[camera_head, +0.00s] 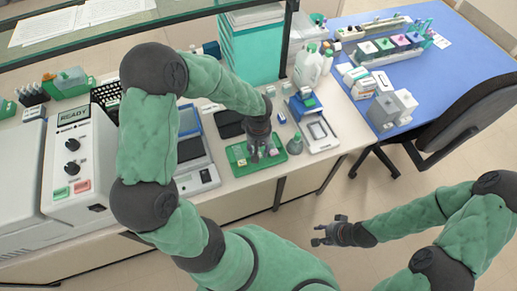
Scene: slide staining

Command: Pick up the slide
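My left gripper (262,148) points down over a green tray (236,153) on the bench, with its fingertips close to the tray surface. I cannot tell whether its fingers are apart or closed, or whether they hold anything. Small pale items lie on the tray beside the fingers, but no slide can be made out clearly; the gripper hides part of the tray. My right gripper (319,235) is out over the floor in front of the bench, with its fingers spread and empty, away from all objects.
A balance (197,180) and a white device marked READY (80,160) stand left of the tray. A small grey-green bottle (295,145) and a white tray-like device (319,134) are close on the right. A blue table (425,115) with staining items and a dark chair (470,115) are further right.

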